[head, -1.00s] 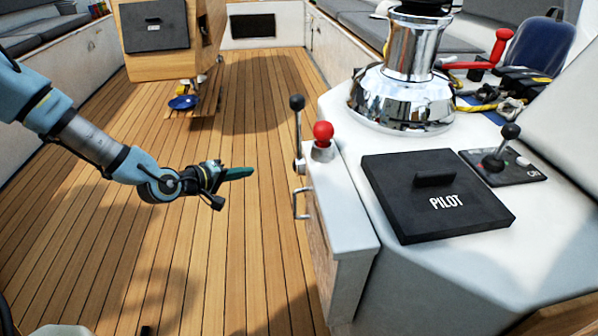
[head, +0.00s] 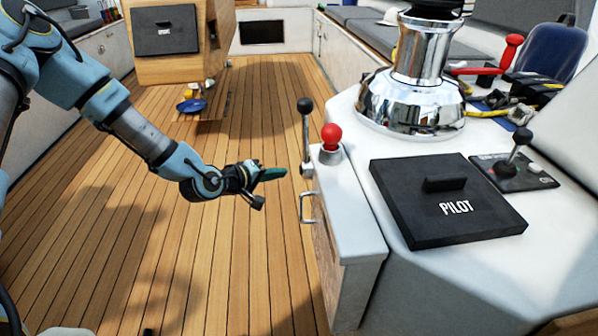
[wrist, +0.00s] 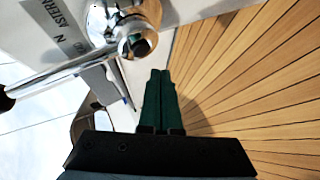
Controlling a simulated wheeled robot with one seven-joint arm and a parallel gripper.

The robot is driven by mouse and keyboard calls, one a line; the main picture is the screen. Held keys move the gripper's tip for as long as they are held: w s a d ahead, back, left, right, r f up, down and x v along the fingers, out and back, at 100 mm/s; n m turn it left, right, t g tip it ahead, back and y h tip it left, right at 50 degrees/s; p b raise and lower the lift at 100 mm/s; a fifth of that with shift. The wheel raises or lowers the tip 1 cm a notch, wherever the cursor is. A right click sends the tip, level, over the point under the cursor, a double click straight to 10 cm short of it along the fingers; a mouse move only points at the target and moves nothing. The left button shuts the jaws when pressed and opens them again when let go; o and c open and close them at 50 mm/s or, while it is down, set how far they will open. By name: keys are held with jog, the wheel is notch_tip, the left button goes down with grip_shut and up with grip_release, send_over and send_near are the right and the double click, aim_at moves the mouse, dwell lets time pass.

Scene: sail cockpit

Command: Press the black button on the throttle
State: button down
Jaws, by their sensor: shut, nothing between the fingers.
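The throttle is a chrome lever (head: 306,135) with a black ball knob (head: 305,105), upright on the left side of the white console. In the wrist view its shiny hub (wrist: 130,22) is at the top, and the lever (wrist: 55,72) runs left to the knob at the picture's edge. A small dark patch shows on the hub's lower end; I cannot tell whether it is the black button. My gripper (head: 282,173) has green fingers, shut and empty. It is left of the throttle, about level with its base, and apart from it. The shut fingertips (wrist: 158,74) point toward the hub area.
A red ball knob (head: 331,134) stands on the console beside the throttle. A metal handle (head: 307,207) sticks out below. A black PILOT hatch (head: 448,200), a chrome winch (head: 412,90) and a small joystick panel (head: 513,172) lie to the right.

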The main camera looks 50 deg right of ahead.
jog(key=shift+s+d, duration=0.5)
jog(key=shift+d, duration=0.1)
jog(key=shift+s, duration=0.1)
dwell(1.6)
jog(key=shift+s+d, duration=0.2)
jog(key=shift+d, duration=0.1)
jog(key=shift+s+d, duration=0.3)
jog(key=shift+d, duration=0.05)
dwell(0.8)
dwell(0.3)
jog(key=shift+w+a, duration=0.55)
jog(key=shift+a, duration=0.15)
jog(key=shift+w+a+p, duration=0.2)
jog(key=shift+w+a, duration=0.6)
jog(key=shift+a, duration=0.2)
jog(key=shift+w+a+p, duration=0.2)
jog(key=shift+w+a, duration=0.6)
jog(key=shift+a, duration=0.15)
